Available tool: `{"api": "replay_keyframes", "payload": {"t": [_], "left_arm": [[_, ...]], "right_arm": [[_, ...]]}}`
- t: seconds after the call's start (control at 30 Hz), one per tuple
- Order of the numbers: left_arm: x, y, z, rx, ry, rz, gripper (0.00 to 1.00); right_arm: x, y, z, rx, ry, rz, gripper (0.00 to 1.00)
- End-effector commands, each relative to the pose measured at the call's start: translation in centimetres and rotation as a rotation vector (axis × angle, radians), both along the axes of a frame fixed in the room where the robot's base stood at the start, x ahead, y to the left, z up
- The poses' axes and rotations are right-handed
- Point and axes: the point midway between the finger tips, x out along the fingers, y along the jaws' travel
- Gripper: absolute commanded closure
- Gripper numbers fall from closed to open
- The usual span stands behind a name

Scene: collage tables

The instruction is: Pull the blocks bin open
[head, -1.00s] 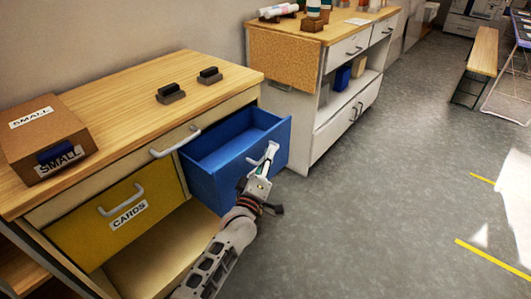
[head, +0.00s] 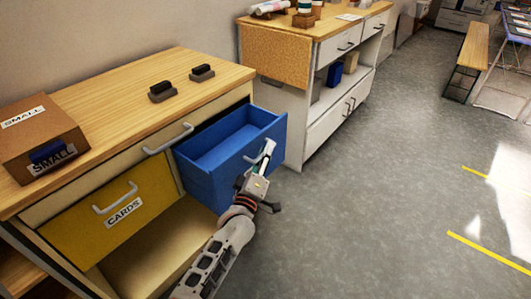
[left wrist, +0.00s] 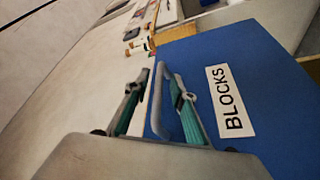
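The blue blocks bin (head: 240,163) is a drawer in the right bay of the wooden-topped cabinet, standing well out from its front. Its empty inside shows. My left gripper (head: 263,155) is at the bin's grey handle (head: 256,158), its fingers closed in on either side of the bar. In the left wrist view the handle (left wrist: 160,108) runs between the two green-padded fingers, beside the bin's white BLOCKS label (left wrist: 230,101). Exact finger contact is hard to see. My right gripper is out of view.
The yellow CARDS bin (head: 150,190) is shut, left of the blue bin. A cardboard SMALL box (head: 40,138) and two dark-topped blocks (head: 162,92) sit on the cabinet top (head: 110,90). A second cabinet (head: 318,135) stands close behind the blue bin. The floor at right is clear.

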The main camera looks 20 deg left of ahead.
Motion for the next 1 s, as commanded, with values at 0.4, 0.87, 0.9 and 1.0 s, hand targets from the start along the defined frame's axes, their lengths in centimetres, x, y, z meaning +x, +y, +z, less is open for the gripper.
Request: {"api": "replay_keyframes", "payload": {"t": [0.4, 0.87, 0.9, 1.0], "left_arm": [[-3.9, 0.1, -1.0, 0.001, 0.002, 0.0, 0.75], [-11.2, 0.0, -2.4, 0.001, 0.0, 0.0, 0.75], [-11.4, 0.0, -2.4, 0.001, 0.0, 0.0, 0.75], [-11.7, 0.0, -2.5, 0.0, 0.0, 0.0, 0.75]], "right_arm": [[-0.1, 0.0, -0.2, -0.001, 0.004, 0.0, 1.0], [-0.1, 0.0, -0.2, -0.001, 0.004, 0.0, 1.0], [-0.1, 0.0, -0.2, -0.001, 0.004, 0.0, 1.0], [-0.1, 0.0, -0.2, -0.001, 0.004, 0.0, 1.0]]}}
